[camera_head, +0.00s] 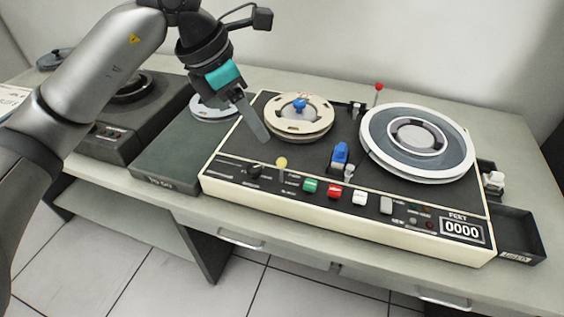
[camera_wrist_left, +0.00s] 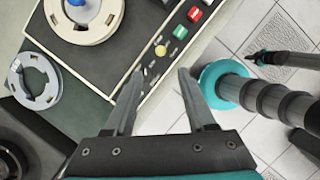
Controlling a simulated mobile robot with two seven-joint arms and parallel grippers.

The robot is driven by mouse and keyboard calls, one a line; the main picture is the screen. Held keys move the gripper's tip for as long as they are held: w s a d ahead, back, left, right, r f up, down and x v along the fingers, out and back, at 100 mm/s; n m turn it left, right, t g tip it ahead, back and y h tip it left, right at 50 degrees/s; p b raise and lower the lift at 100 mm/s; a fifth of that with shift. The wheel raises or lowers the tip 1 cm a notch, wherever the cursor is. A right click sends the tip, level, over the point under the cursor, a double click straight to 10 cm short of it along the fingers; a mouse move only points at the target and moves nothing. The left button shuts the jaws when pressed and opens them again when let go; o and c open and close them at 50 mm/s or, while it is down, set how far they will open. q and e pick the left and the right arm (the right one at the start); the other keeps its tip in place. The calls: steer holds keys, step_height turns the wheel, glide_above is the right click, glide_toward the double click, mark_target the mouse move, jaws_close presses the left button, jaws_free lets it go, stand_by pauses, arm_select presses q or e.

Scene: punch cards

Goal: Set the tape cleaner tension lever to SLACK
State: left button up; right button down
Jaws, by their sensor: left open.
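The tape machine (camera_head: 225,182) has a cream case and a dark top. A small lever with a yellow knob (camera_head: 281,162) stands near its front left, and it also shows in the wrist view (camera_wrist_left: 160,50). Another thin lever with a red knob (camera_head: 379,87) stands at the back. I cannot read which lever is the tension lever, nor the SLACK mark. My left gripper (camera_head: 264,136) is open and empty above the front left part of the machine, apart from the yellow knob. In the wrist view its two fingers (camera_wrist_left: 158,88) spread just below the yellow knob.
A cream reel (camera_head: 300,128) and a larger grey-white reel (camera_head: 375,130) sit on the machine. A blue part (camera_head: 339,155) stands between them. Green (camera_head: 310,185), red (camera_head: 334,191) and white keys line the front. A loose ring (camera_head: 212,106) lies to the left.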

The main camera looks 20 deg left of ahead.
mark_target(280, 160)
arm_select(q)
steer(key=b+x, duration=0.1)
steer(key=x, duration=0.6)
steer(key=shift+d+f, duration=0.2)
steer(key=shift+f, duration=0.15)
steer(key=b+x, duration=0.1)
steer(key=x, duration=0.4)
steer(key=shift+w, duration=0.1)
steer(key=shift+w+d+f, duration=0.1)
steer(key=shift+f, duration=0.2)
arm_select(e)
steer(key=shift+t, duration=0.3)
steer(key=w+d+f, duration=0.2)
steer(key=shift+w+d+f, duration=0.15)
steer(key=shift+w+d, duration=0.05)
steer(key=shift+w, duration=0.15)
arm_select(q)
steer(key=shift+c, duration=0.2)
jaws_close()
arm_select(e)
steer(key=shift+s, duration=0.15)
steer(key=shift+a, duration=0.15)
